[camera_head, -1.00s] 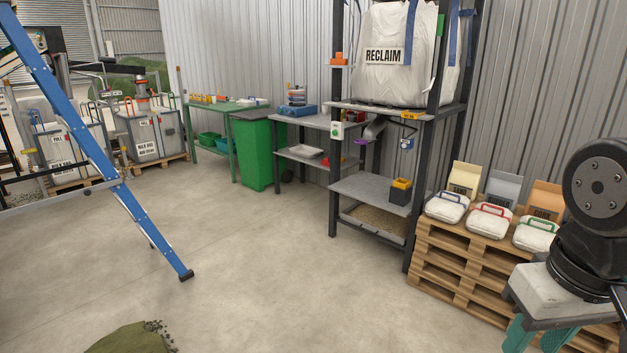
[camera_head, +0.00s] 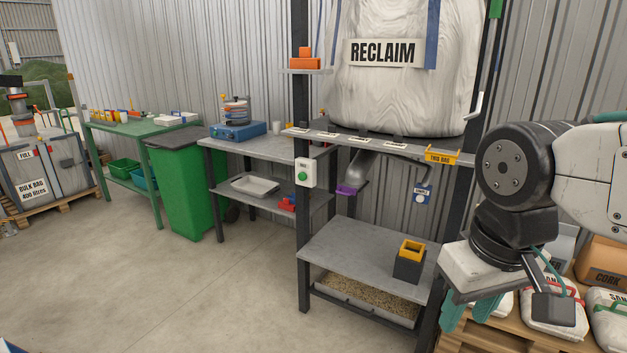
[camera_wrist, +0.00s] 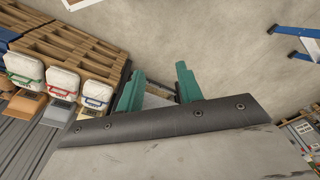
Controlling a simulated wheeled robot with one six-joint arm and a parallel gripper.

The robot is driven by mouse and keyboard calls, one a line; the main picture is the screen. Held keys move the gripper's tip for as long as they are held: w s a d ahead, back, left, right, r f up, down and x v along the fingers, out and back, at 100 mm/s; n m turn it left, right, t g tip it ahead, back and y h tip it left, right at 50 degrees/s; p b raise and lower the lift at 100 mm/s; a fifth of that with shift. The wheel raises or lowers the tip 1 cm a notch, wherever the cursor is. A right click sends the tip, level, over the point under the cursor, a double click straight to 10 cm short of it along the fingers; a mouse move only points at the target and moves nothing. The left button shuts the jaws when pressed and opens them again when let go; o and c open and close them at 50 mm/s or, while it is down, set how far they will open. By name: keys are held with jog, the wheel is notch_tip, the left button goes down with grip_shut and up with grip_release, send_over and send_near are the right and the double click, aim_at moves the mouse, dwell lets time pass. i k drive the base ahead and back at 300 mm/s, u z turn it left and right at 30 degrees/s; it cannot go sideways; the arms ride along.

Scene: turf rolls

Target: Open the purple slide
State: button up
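The purple slide (camera_head: 347,189) is a small purple piece at the lower end of a grey spout (camera_head: 362,170). The spout hangs under the RECLAIM bulk bag (camera_head: 400,75) in the dark-framed rack. Whether the slide is open cannot be told at this size. My gripper (camera_head: 470,314) is at the lower right of the head view, apart from the slide and pointing down. In the wrist view its two teal fingers (camera_wrist: 160,90) stand apart with nothing held between them. The slide is not visible in the wrist view.
A grey shelf (camera_head: 345,252) below the spout holds a dark box with a yellow rim (camera_head: 410,258). A tray of granules (camera_head: 365,305) lies beneath. A control box with a green button (camera_head: 305,173) is on the left post. Pallets with bags (camera_head: 550,310) stand right. Floor at left is clear.

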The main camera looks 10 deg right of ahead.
aim_at(345, 189)
jog(key=z, duration=0.15)
jog(key=i, duration=1.45)
jog(key=z, duration=0.1)
